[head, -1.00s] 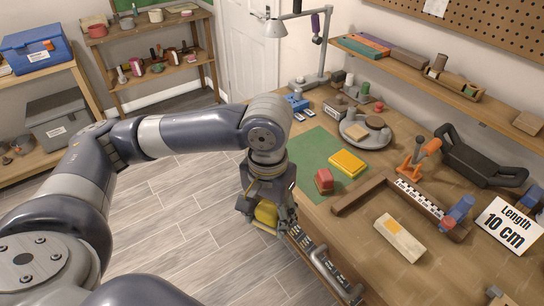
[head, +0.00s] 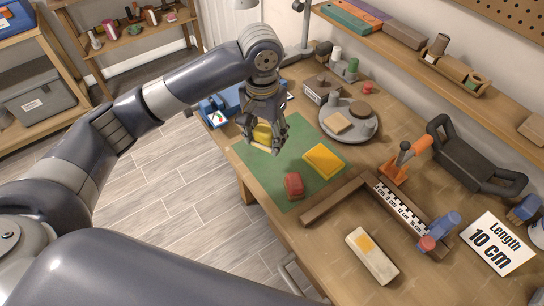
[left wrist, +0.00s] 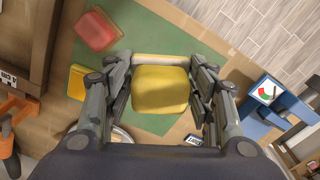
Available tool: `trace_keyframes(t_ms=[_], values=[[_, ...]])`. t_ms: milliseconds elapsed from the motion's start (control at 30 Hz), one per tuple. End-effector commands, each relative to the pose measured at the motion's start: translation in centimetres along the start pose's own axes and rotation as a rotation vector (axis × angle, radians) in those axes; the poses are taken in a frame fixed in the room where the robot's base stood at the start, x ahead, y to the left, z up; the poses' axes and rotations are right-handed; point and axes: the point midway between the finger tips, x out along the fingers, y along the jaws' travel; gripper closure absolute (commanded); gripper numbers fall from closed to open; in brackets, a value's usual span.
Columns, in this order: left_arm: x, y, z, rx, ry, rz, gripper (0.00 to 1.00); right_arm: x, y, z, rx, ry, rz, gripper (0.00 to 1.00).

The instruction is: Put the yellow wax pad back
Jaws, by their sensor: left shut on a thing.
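My left gripper (head: 263,145) is shut on a yellow pad (head: 262,132) with a pale strip along one edge. In the left wrist view, the pad (left wrist: 160,92) sits between the two fingers of the gripper (left wrist: 160,80). It is held over the far left part of the green mat (head: 255,175); I cannot tell the exact gap below it. A flat yellow-orange block (head: 325,160) and a red block (head: 293,185) lie on the mat, to the right of and nearer than the gripper. My right gripper is not in view.
A round grey tray (head: 362,136) with a few items stands right of the mat. A blue device (head: 217,113) is at the mat's far left. A wooden L-shaped frame (head: 325,203), an orange-handled clamp (head: 395,168) and a pale block (head: 371,256) lie to the right.

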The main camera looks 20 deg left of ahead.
Motion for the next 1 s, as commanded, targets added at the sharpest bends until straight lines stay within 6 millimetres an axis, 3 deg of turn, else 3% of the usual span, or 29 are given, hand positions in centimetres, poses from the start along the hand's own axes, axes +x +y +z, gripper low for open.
trace_keyframes(t_ms=[100, 267, 367, 500, 700, 833, 1000], values=[[0.3, 0.3, -1.5, 0.037, -0.012, -0.001, 0.71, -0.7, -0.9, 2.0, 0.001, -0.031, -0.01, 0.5], [1.9, 0.3, -2.0, 0.056, -0.024, -0.004, 0.71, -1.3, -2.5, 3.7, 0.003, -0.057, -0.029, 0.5], [3.9, 0.2, -1.9, 0.058, -0.025, -0.006, 0.71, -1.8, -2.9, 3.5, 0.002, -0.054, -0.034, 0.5], [6.1, 0.2, -1.9, 0.057, -0.022, -0.006, 0.71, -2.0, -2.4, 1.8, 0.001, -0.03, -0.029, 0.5], [8.2, 0.2, -1.9, 0.058, -0.021, -0.007, 0.71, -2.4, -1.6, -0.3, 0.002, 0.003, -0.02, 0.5], [10.0, 0.2, -1.9, 0.056, -0.02, -0.006, 0.71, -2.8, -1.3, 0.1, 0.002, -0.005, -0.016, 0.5], [10.8, 0.2, -1.9, 0.058, -0.017, -0.006, 0.71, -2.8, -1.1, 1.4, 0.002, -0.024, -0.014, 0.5]])
